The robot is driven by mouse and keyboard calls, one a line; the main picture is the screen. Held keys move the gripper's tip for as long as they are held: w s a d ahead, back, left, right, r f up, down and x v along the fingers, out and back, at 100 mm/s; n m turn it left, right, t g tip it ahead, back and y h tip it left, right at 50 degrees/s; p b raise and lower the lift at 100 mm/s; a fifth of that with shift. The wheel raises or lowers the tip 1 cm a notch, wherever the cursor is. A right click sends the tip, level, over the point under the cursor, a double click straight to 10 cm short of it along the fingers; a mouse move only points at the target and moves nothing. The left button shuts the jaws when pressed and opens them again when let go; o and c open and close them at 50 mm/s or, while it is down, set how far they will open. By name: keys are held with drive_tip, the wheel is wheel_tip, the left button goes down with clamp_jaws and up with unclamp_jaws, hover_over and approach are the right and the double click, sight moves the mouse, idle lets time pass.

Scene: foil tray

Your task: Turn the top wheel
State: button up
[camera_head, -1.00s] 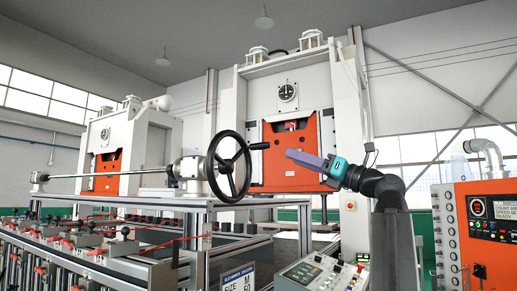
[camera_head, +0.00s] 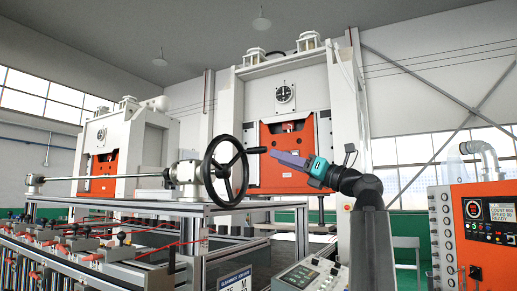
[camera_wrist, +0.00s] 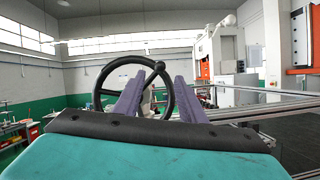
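The top wheel (camera_head: 225,168) is a black spoked handwheel on a grey shaft above the metal frame. Its crank handle (camera_head: 256,150) sticks out to the right, toward my gripper (camera_head: 274,153). In the head view the purple fingertips are close to the handle's end; whether they touch is unclear. In the wrist view the wheel (camera_wrist: 103,90) is straight ahead, and the handle's round end (camera_wrist: 159,66) shows between the two spread fingers of my gripper (camera_wrist: 160,78). The gripper is open and holds nothing.
A metal frame (camera_head: 150,203) with red-handled clamps runs below the wheel's shaft. A button panel (camera_head: 305,275) stands low beside my arm. An orange control cabinet (camera_head: 480,240) is at the right. White presses with orange panels (camera_head: 290,95) stand behind.

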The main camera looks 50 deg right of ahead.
sight(265, 152)
drive_tip(key=p+x, duration=0.2)
drive_tip(key=x, duration=0.7)
drive_tip(key=shift+w+a+r+p, duration=0.1)
drive_tip(key=shift+w+p, duration=0.25)
clamp_jaws()
